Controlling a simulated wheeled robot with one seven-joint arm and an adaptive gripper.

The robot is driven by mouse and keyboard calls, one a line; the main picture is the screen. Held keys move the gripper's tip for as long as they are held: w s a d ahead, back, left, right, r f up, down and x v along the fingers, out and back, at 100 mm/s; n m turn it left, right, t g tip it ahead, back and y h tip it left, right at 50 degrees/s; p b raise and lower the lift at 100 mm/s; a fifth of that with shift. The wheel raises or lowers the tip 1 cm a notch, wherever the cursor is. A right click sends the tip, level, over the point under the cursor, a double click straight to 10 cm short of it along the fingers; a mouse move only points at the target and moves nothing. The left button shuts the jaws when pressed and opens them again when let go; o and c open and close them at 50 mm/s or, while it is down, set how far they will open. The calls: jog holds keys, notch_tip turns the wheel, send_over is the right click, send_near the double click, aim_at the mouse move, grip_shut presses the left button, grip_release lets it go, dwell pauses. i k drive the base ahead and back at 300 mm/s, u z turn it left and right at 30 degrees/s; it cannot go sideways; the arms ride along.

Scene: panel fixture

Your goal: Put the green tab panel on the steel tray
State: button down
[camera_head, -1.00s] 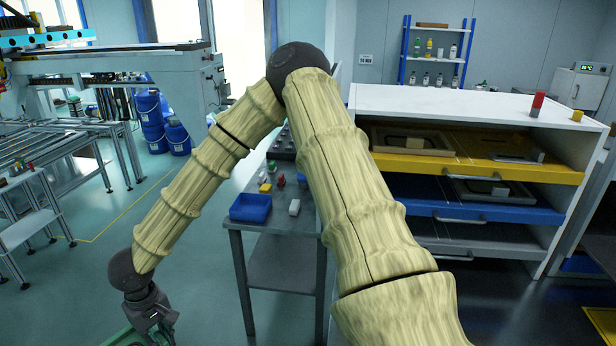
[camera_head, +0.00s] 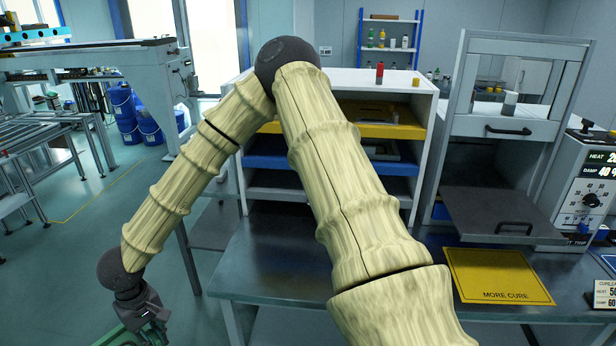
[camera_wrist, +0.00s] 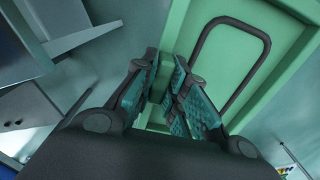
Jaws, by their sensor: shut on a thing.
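My gripper (camera_head: 146,318) hangs low at the left in the head view. It is shut on the green tab panel (camera_head: 113,337), of which only a corner shows there at the bottom edge. In the wrist view my gripper (camera_wrist: 172,100) has its teal finger pads closed around the panel's raised tab. The green panel (camera_wrist: 285,22) has a dark rounded loop on its face. A grey tray (camera_head: 262,194), seemingly the steel one, is the lowest of three in the white rack, below yellow and blue ones. My arm hides much of it.
A dark table (camera_head: 255,255) stands in front of the rack. At right are a cabinet with a raised window and a dark grey shelf (camera_head: 490,210), a control box (camera_head: 590,185) and a yellow MORE CURE mat (camera_head: 497,276). Open floor lies at left.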

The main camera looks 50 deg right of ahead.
aim_at(494, 206)
jog(key=k, duration=1)
jog(key=z, duration=1.4)
